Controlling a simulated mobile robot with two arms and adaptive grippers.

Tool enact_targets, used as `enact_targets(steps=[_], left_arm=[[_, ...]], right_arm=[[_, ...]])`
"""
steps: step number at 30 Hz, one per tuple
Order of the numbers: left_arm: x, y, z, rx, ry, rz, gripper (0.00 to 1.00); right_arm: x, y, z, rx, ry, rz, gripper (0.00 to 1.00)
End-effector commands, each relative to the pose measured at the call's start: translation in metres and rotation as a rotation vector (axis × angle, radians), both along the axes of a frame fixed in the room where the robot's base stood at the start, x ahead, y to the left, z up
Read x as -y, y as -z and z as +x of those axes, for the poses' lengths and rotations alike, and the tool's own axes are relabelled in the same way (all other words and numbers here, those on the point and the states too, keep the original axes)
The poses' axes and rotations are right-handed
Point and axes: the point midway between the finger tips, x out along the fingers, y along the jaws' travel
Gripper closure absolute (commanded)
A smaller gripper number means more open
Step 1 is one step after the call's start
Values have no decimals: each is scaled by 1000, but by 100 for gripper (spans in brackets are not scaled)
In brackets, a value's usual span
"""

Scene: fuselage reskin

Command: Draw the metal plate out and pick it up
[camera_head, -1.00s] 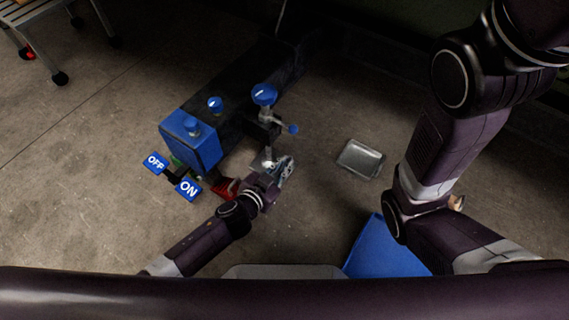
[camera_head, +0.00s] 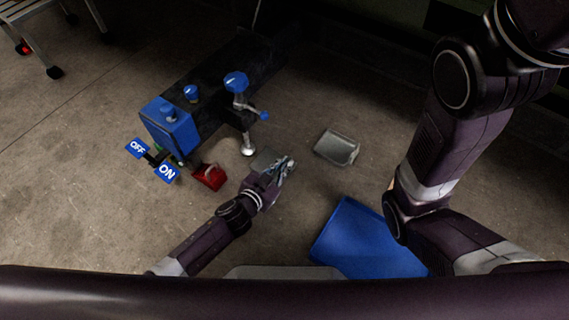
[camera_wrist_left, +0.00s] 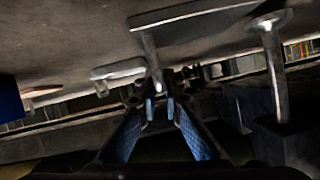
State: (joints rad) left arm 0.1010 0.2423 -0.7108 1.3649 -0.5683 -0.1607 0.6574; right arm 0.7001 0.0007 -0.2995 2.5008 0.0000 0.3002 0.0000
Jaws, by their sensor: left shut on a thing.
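My left gripper (camera_head: 284,168) is low in the middle of the head view, shut on a thin grey metal plate (camera_head: 263,160). The plate shows just beyond the fingers and is partly hidden by them. In the left wrist view the fingers (camera_wrist_left: 160,108) are close together, and the plate (camera_wrist_left: 195,14) reaches away from them. The plate is apart from the round foot of the clamp post (camera_head: 247,138), which stands to its left. My right arm is at the right of the head view; its gripper is out of sight.
A blue machine (camera_head: 172,125) with ON and OFF pedals stands at left. A red piece (camera_head: 209,177) lies beside it. A shallow metal tray (camera_head: 338,147) lies right of my left gripper. A blue box (camera_head: 362,240) is at lower right, near my right arm. Floor lies between them.

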Motion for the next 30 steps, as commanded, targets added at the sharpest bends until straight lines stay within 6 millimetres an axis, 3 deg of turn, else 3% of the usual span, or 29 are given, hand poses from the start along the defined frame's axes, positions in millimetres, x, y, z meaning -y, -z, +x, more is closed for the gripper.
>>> enact_targets(steps=[13, 14, 19, 30], left_arm=[[0, 0, 0, 0, 1, -1, 100], [0, 0, 0, 0, 1, -1, 89], [0, 0, 0, 0, 1, -1, 72], [-3, -2, -4, 0, 0, 0, 72]], right_arm=[[0, -1, 0, -1, 0, 0, 100], [0, -1, 0, -1, 0, 0, 100], [0, -1, 0, -1, -1, -1, 100], [0, -1, 2, -5, -2, 2, 100]])
